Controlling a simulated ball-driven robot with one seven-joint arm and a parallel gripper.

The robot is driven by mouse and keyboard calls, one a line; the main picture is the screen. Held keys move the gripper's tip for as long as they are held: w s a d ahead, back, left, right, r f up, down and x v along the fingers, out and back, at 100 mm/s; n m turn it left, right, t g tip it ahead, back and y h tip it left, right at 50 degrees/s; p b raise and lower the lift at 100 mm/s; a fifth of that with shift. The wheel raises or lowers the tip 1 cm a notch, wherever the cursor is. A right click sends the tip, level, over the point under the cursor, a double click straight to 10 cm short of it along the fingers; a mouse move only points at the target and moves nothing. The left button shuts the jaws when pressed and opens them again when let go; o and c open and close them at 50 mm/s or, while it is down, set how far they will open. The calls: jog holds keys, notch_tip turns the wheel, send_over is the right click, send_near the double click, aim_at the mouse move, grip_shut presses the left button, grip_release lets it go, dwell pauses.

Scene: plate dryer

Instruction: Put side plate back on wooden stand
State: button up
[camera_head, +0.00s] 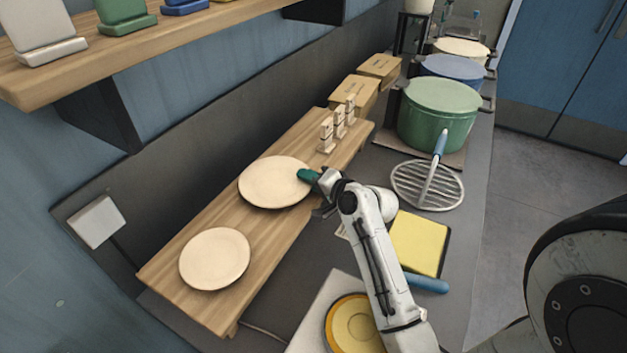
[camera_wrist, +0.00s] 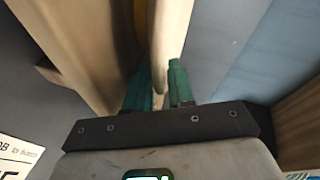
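A round cream plate (camera_head: 270,184) is over the middle of the long wooden stand (camera_head: 310,135), face up. My gripper (camera_head: 308,175) is at its right rim. In the wrist view the plate (camera_wrist: 163,45) shows edge-on between the green fingertips of my gripper (camera_wrist: 160,85), which appear closed on its rim. The wooden stand (camera_wrist: 85,40) shows close to the left of it. A narrow gap shows between plate and wood there. A second cream plate (camera_head: 215,258) lies on the near part of the stand.
White pegs (camera_head: 338,127) stand at the stand's far end, with cardboard boxes (camera_head: 355,92) behind. A shelf (camera_head: 130,45) overhangs at upper left.

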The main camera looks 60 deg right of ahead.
jog(key=b+v, duration=0.1)
jog(key=v, duration=1.1)
jog(key=shift+b, duration=0.4)
jog(key=shift+s+r, duration=0.1)
